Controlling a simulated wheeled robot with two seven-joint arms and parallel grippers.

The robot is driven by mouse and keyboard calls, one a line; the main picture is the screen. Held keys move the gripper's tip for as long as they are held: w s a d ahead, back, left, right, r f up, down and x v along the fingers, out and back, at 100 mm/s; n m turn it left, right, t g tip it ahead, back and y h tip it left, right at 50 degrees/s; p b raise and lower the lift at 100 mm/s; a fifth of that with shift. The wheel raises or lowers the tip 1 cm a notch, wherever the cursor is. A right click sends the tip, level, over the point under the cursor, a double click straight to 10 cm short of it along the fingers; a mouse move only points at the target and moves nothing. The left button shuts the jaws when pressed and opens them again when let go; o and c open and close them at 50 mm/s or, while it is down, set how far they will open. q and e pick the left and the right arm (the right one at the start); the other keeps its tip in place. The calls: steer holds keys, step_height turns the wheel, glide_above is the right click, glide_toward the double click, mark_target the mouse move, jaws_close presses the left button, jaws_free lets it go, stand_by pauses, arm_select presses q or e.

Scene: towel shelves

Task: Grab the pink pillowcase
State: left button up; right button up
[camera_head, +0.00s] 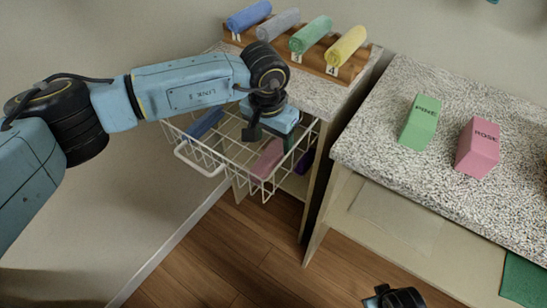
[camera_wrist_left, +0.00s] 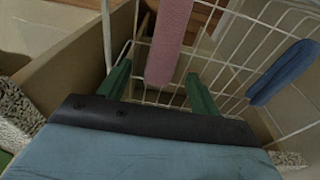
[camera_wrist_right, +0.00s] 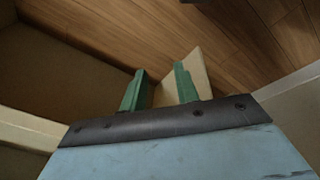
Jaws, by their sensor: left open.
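The pink pillowcase (camera_head: 267,158) is a rolled cloth in the white wire basket (camera_head: 205,160). It also shows in the left wrist view (camera_wrist_left: 168,40), running up from between my left fingers. My left gripper (camera_wrist_left: 158,88) is open above the basket, its green fingertips on either side of the pink roll's near end; I cannot tell if they touch it. In the head view the left gripper (camera_head: 272,133) partly hides the basket's inside. My right gripper (camera_wrist_right: 158,88) is open and empty, over the wooden floor, away from the basket.
A blue roll (camera_head: 205,124) lies in the basket's left side and a purple one (camera_head: 304,162) shows at the right. Green (camera_head: 420,122) and pink (camera_head: 478,147) boxes stand on the right counter (camera_head: 370,140).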

mark_target(273, 152)
arm_select(q)
steer(key=f, duration=0.3)
steer(key=f+b, duration=0.1)
steer(key=f, duration=0.1)
steer(key=shift+w+f, duration=0.15)
steer(key=shift+w, duration=0.15)
arm_select(e)
steer(key=r, duration=0.1)
steer(key=w+a+r, duration=0.1)
steer(key=shift+w+a+r, duration=0.15)
steer(key=shift+w+r, duration=0.15)
arm_select(q)
steer(key=c, duration=0.8)
